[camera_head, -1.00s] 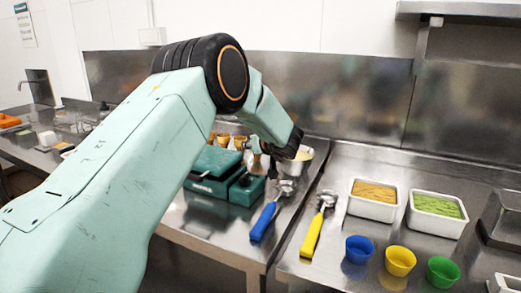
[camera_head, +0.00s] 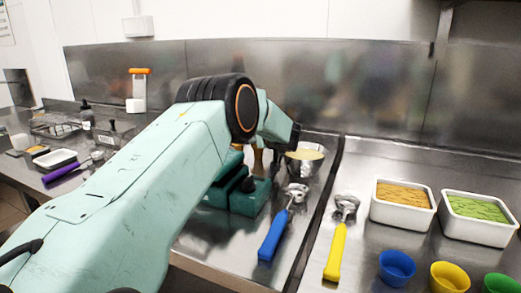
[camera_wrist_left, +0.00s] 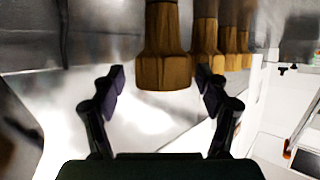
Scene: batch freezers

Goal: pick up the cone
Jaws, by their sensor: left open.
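In the left wrist view a tan wafer cone (camera_wrist_left: 165,55) stands out between the two fingers of my left gripper (camera_wrist_left: 160,80). The dark fingers are spread, one on each side of the cone, with a visible gap on both sides. Several more cones (camera_wrist_left: 206,45) stand in a row behind it to the right. In the head view my left arm covers most of the cones; a small tan bit of one cone (camera_head: 258,161) shows above the green holder (camera_head: 249,198). The left fingertips are hidden there. My right gripper is not in view.
A metal tub (camera_head: 305,162) stands just right of the holder. A blue scoop (camera_head: 274,235) and a yellow scoop (camera_head: 335,250) lie in front. White topping trays (camera_head: 402,222) and coloured cups (camera_head: 397,268) are at the right. A steel wall (camera_head: 330,90) closes the back.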

